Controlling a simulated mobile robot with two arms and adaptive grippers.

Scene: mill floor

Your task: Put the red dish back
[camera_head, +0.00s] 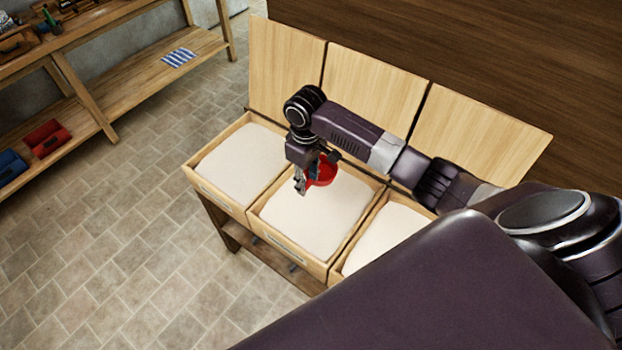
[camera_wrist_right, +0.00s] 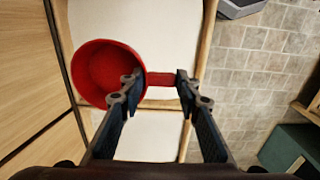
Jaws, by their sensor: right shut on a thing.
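The red dish (camera_head: 323,171) is round and deep, and hangs above the middle bin of white material in the head view. My right gripper (camera_head: 301,184) is at the dish's left side and holds it. In the wrist view the dish (camera_wrist_right: 92,68) is at the upper left, its open inside facing the camera. A short red handle runs right from its rim, between the two fingertips of my right gripper (camera_wrist_right: 157,84). The gripper is shut on the dish. My left gripper is in neither view.
Three wooden bins stand side by side: left (camera_head: 190,175), middle (camera_head: 290,253) and right (camera_head: 334,278). Their lids (camera_head: 370,90) are up against a wooden wall. At left, a wooden shelf bench carries a red box (camera_head: 47,138), a blue box (camera_head: 10,166) and a striped cloth (camera_head: 179,58). The tiled floor between is clear.

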